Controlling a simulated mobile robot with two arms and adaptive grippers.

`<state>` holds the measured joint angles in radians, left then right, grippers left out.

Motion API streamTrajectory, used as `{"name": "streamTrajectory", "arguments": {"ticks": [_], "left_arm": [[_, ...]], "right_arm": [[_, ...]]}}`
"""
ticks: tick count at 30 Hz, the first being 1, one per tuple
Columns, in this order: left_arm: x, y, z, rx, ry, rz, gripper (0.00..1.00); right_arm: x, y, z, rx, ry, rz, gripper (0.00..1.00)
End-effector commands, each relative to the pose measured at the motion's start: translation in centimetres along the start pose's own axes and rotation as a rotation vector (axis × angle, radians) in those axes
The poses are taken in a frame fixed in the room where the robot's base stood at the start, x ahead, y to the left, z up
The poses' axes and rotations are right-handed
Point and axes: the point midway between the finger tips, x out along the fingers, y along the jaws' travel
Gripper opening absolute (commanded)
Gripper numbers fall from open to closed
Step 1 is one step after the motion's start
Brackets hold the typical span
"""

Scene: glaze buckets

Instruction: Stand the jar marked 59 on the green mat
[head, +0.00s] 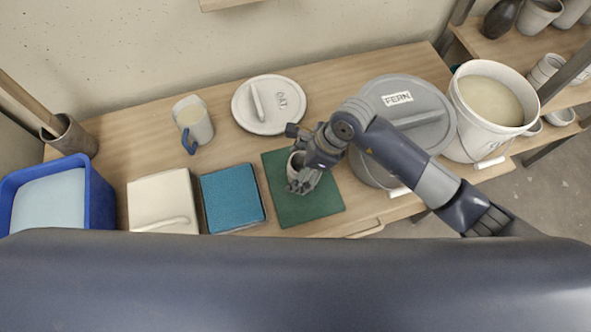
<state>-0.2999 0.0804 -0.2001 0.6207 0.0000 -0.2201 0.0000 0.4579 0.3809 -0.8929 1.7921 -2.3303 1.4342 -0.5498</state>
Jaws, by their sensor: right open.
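No number can be read on the jar from here. I cannot tell whether the fingers touch it. My left gripper is not in the head view.
Left of the mat are a teal block (232,196), a white box (160,200) and a blue tub (100,205). Behind stand a jug (194,118) and an OAT lid (270,118). A FERN-lidded bucket (425,105) and an open bucket (465,140) crowd the right.

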Motion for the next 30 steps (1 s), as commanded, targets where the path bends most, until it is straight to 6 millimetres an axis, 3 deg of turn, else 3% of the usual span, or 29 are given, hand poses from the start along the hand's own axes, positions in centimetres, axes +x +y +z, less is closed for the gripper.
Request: {"name": "streamTrajectory", "arguments": {"ticks": [6, 12, 18, 30], "left_arm": [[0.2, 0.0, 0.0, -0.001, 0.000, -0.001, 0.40], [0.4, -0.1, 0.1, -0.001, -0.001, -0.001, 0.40], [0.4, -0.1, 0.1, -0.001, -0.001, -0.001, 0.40], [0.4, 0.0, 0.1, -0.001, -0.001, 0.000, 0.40]], "right_arm": [[-5.0, -0.1, 0.0, -0.002, 0.000, -0.005, 0.77], [-8.0, -0.1, 0.0, -0.001, -0.001, -0.002, 0.77], [-9.0, 0.0, 0.0, 0.000, 0.001, 0.001, 0.77], [-9.0, 0.0, 0.0, 0.001, 0.000, 0.001, 0.77]]}}
